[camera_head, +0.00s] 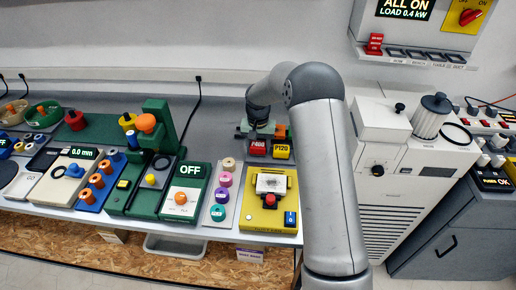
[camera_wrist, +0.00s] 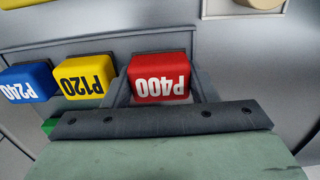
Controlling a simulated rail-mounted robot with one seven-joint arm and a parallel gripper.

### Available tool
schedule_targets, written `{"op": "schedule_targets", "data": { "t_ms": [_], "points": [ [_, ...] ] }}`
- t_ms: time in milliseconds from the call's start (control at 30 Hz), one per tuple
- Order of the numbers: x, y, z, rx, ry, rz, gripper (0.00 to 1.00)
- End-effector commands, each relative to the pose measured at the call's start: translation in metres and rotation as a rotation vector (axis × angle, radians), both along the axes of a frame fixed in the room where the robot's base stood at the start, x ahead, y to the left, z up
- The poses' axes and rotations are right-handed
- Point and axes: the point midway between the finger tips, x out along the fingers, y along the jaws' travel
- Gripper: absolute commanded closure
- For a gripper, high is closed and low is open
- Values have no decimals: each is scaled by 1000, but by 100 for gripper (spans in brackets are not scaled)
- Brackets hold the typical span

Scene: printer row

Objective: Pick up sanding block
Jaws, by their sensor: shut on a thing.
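The red sanding block marked P400 (camera_wrist: 160,78) sits between the two dark fingers of my gripper (camera_wrist: 160,88) in the wrist view. The gripper is shut on it, with a finger at each side. In the head view the red block (camera_head: 257,147) shows just in front of my gripper (camera_head: 259,133). A yellow block marked P120 (camera_wrist: 84,76) and a blue block marked P240 (camera_wrist: 27,82) stand in a row beside it in the wrist view. The yellow block also shows in the head view (camera_head: 281,152). I cannot tell whether the red block is clear of its support.
A yellow device (camera_head: 256,214) stands in front of the blocks. A strip of coloured knobs (camera_head: 219,196) and a green unit reading OFF (camera_head: 185,190) are to its left. A white machine (camera_head: 390,170) stands to the right, partly behind my arm.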

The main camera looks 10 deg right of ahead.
Motion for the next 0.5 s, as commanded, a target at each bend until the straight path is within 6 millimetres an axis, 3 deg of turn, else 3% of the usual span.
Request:
{"op": "schedule_targets", "data": {
  "t_ms": [133, 400, 500],
  "points": [
    [1, 0, 22, -1, -5, 0, 70],
    [-48, -16, 78, -1, -6, -2, 70],
    [-74, -24, 89, -2, -5, -2, 70]
  ]
}}
